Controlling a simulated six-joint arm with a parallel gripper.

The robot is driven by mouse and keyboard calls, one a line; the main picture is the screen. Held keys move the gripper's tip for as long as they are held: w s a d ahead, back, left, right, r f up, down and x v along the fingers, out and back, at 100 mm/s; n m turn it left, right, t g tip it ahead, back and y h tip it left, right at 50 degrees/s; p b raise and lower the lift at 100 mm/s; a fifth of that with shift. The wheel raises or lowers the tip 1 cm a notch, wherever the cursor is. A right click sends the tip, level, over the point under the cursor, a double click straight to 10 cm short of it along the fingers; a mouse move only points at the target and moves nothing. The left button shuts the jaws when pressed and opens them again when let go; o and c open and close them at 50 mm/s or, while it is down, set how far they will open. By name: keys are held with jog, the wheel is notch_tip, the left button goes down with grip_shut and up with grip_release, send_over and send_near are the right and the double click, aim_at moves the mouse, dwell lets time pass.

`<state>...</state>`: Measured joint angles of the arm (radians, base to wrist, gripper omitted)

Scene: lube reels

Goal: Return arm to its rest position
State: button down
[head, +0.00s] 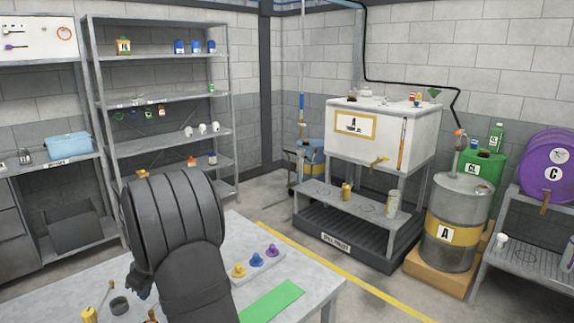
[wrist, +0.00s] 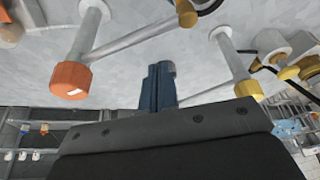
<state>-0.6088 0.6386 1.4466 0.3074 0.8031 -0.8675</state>
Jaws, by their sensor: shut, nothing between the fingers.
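My arm (head: 175,225), dark grey and ribbed, rises over the pale table (head: 318,268) at the front left of the head view. It is bent, with its upper part in front of the shelves. My gripper tip does not show clearly there. In the wrist view my gripper (wrist: 158,85) shows as two dark blue fingers pressed together, with nothing between them. Pale rods surround it in that view, one ending in an orange cap (wrist: 70,80) and one in a yellow cap (wrist: 248,89). I cannot tell how far they are from the fingers.
A board with yellow, blue and purple pieces (head: 257,262) and a green mat (head: 272,300) lie on the table. Small items sit at its front left. A metal shelf (head: 165,95), a white tank (head: 380,130) and a drum (head: 455,215) stand behind. The floor between is clear.

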jog(key=shift+s+d+f, duration=0.1)
jog(key=shift+d, duration=0.55)
jog(key=shift+s+d+f, duration=0.1)
jog(key=shift+d, duration=0.5)
